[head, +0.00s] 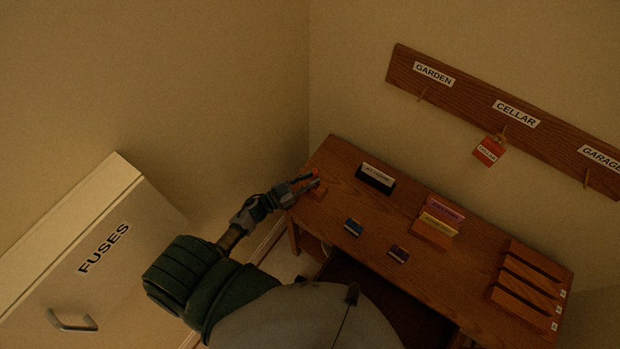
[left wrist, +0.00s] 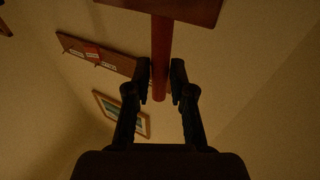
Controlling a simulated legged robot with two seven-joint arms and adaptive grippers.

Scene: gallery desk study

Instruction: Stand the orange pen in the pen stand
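The orange pen (head: 313,173) is at the left end of the desk, partly covered by my left gripper (head: 305,184). In the left wrist view the pen (left wrist: 161,50) shows as a dark red-orange shaft between the two fingers of my left gripper (left wrist: 161,80), which are closed in about it. My right gripper is out of view.
The wooden desk (head: 330,215) holds a dark card holder (head: 375,179), a stand with pink and yellow cards (head: 434,228), two small boxes (head: 353,227) (head: 398,253) and a slotted wooden rack (head: 527,285). A FUSES cabinet (head: 130,270) stands left. A labelled hook board (head: 460,92) hangs behind.

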